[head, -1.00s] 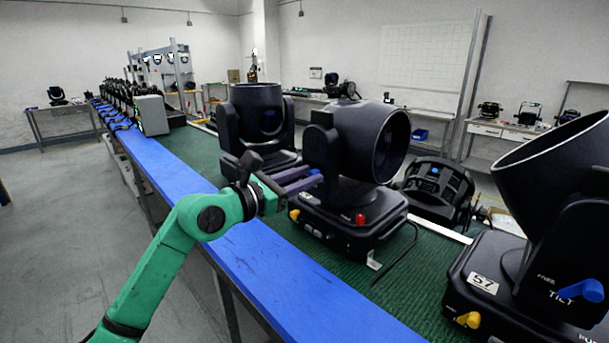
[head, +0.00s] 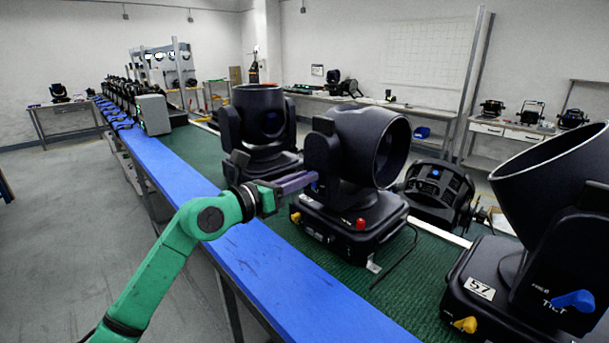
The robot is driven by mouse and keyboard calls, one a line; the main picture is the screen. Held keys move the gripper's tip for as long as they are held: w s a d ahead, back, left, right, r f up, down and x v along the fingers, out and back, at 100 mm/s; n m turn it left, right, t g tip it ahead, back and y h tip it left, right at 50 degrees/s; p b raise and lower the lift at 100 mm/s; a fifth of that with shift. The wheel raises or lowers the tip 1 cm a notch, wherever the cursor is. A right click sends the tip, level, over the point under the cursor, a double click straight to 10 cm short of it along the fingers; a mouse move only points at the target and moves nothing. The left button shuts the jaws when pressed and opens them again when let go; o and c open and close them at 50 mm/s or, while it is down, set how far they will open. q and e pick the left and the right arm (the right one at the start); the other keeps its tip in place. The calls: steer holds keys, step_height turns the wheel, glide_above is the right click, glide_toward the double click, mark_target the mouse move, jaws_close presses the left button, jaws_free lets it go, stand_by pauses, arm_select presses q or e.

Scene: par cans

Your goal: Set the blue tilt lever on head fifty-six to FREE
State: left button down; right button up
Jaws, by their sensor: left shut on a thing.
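The middle moving head (head: 352,140) stands on the green mat, its dark barrel tilted with the open end to the right. Its number is not legible, but it stands beside the head marked 57. My left gripper (head: 312,181) reaches it from the left, with its purple-grey fingers close together at the side of the yoke. The fingers are shut on the blue tilt lever (head: 315,187), of which only a small blue bit shows at the fingertips. The lever's markings are hidden or too small to read. My right gripper is not in view.
Head 57 (head: 545,200) stands at the right with its own blue tilt lever (head: 573,300) and a yellow lever (head: 466,324). Another head (head: 262,125) stands behind left. The middle base has a red knob (head: 361,224). The blue bench edge (head: 270,290) is clear.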

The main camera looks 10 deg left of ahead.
arm_select(q)
steer(key=n+p, duration=0.1)
steer(key=a+n+p, duration=0.1)
steer(key=n, duration=0.1)
steer(key=n+p, duration=0.1)
steer(key=n, duration=0.1)
steer(key=shift+w+a+r+p, duration=0.1)
steer(key=shift+w+a+p, duration=0.05)
steer(key=shift+w+p, duration=0.25)
steer(key=shift+w+a+f+n+p, duration=0.15)
steer(key=shift+n+p, duration=0.2)
steer(key=shift+n, duration=0.25)
steer(key=shift+a+f+n+p, duration=0.1)
steer(key=shift+n+p, duration=0.2)
steer(key=shift+n, duration=0.3)
steer(key=c, duration=0.8)
jaws_free()
steer(key=shift+f, duration=0.1)
steer(key=shift+b+v, duration=3.25)
steer(key=shift+v, duration=4.05)
steer(key=shift+n, duration=0.3)
